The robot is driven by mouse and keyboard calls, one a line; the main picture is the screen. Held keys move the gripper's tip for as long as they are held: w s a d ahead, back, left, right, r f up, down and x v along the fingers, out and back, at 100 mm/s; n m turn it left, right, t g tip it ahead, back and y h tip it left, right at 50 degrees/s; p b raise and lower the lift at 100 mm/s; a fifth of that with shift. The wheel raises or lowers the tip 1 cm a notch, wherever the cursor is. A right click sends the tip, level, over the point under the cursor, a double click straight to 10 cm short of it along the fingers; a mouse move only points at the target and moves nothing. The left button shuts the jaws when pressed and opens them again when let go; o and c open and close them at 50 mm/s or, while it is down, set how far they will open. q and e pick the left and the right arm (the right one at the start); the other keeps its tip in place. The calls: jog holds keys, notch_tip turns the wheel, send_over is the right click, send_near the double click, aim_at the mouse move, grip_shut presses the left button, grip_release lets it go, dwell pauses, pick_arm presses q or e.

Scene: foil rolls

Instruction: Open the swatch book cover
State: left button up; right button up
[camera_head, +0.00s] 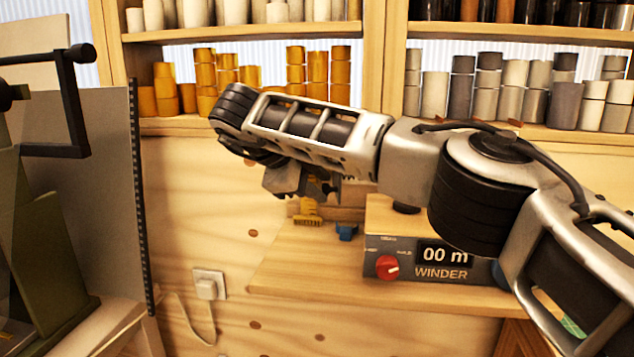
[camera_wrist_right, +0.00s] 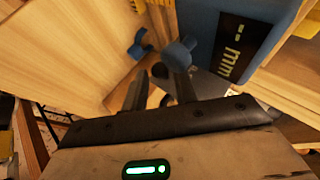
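I cannot make out the swatch book or its cover in either view. My right arm reaches in from the right in the head view, and its gripper (camera_head: 318,185) hangs over the wooden bench, partly hidden by the forearm. In the right wrist view, the two dark fingers (camera_wrist_right: 165,88) stand apart with a gap between them, and I see nothing clearly held. Their tips are close to a blue knob (camera_wrist_right: 180,52) on a blue device. My left gripper is not in view.
A winder box (camera_head: 428,262) with a red knob stands on the wooden bench (camera_head: 300,268). A small yellow item (camera_head: 306,212) and a blue item (camera_head: 346,232) lie near the gripper. Shelves of rolls stand behind. A green machine with a crank (camera_head: 72,100) is at left.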

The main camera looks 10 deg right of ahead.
jog(key=v, duration=1.5)
jog(key=shift+s+a+r+p, duration=0.15)
jog(key=shift+a+r+p, duration=0.1)
jog(key=shift+p, duration=0.1)
